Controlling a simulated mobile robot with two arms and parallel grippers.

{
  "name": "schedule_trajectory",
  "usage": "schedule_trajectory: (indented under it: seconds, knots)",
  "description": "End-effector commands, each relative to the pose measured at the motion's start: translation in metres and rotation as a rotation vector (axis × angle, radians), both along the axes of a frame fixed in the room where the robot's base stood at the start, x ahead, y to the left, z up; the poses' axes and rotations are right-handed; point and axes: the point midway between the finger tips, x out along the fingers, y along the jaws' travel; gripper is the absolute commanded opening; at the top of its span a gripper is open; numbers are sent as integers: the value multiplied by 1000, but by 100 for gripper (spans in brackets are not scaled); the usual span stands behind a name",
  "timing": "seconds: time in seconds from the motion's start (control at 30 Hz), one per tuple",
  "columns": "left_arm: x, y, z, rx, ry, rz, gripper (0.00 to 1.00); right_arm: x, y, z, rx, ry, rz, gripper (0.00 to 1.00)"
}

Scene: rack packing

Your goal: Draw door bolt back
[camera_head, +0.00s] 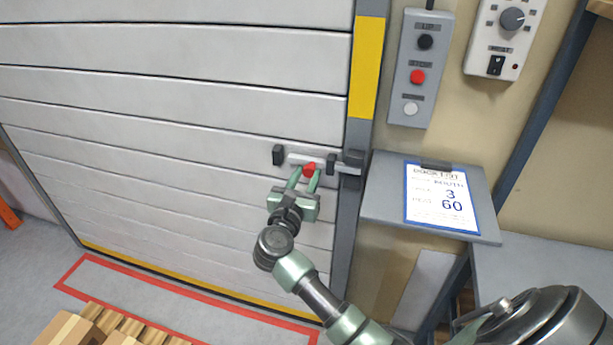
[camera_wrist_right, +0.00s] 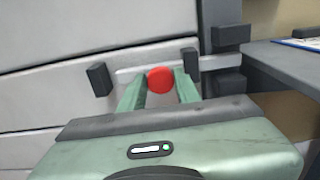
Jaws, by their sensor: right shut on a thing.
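The door bolt (camera_head: 297,158) is a pale bar with a red knob (camera_head: 310,169), set across the right edge of the grey slatted door (camera_head: 180,120). Dark brackets stand along the bar, and its right end reaches the dark keeper (camera_head: 350,165) on the door frame. My right gripper (camera_head: 306,178) is shut on the red knob. In the right wrist view the knob (camera_wrist_right: 160,80) sits between the two green fingers, and the bar (camera_wrist_right: 130,74) runs behind it into the keeper (camera_wrist_right: 228,60). My left gripper is not in view.
A grey shelf (camera_head: 382,205) with a dock sheet (camera_head: 441,196) juts out just right of the bolt. A button box (camera_head: 420,70) and a dial box (camera_head: 505,35) hang above it. Cardboard boxes (camera_head: 70,330) stand at the lower left, by a red floor line (camera_head: 85,264).

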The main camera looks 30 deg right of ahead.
Motion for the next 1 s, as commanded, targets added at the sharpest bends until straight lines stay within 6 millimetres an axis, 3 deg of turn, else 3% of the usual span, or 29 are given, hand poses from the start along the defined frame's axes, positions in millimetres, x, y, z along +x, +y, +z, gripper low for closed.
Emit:
schedule_trajectory:
  seconds: [0.3, 0.67, 0.7, 0.73, 0.77, 1.0]
  knots:
    - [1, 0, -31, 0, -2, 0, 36, 31, 27, -5, 6, -4, 1, 0]
    - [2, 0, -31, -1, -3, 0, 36, 36, 31, -1, 0, 3, 0, 0]
    - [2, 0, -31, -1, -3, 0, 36, 36, 31, -1, 1, 3, 0, 41]
    - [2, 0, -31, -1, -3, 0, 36, 36, 31, -1, 0, 3, 0, 49]
    - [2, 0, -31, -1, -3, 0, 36, 36, 31, -1, 0, 3, 0, 53]
    - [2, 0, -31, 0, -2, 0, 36, 36, 31, -1, 1, 1, -1, 53]
